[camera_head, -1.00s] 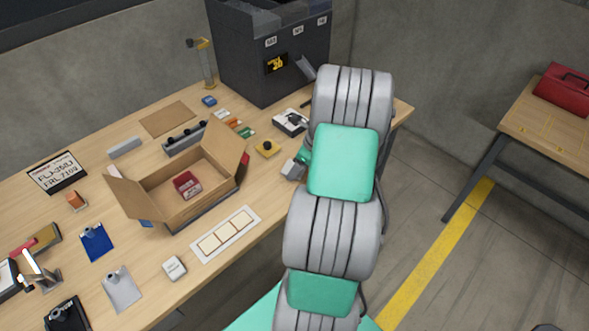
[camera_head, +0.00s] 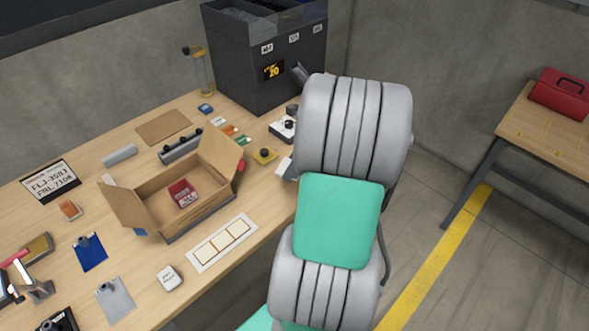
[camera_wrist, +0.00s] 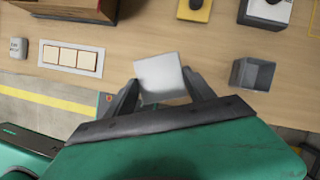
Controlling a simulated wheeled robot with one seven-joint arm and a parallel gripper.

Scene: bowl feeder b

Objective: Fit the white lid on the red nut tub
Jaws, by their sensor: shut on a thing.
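My gripper (camera_wrist: 161,88) is shut on a pale square piece, which looks like the white lid (camera_wrist: 160,78). Its flat face shows between the two fingers in the wrist view, slightly tilted, over the near part of the table. In the head view a pale piece (camera_head: 286,167) shows at the left edge of my arm, probably the same lid; my arm hides the gripper there. A small red container with a pale label (camera_head: 183,193), possibly the nut tub, is inside the open cardboard box. I cannot tell whether its top is open.
The cardboard box (camera_head: 172,230) has raised flaps. A grey open-topped bin (camera_wrist: 253,75) stands right of the lid in the wrist view. A yellow base with a black knob (camera_head: 264,155) and a white mat with square cards (camera_head: 222,243) are nearby. Tall dark bins (camera_head: 265,60) stand behind.

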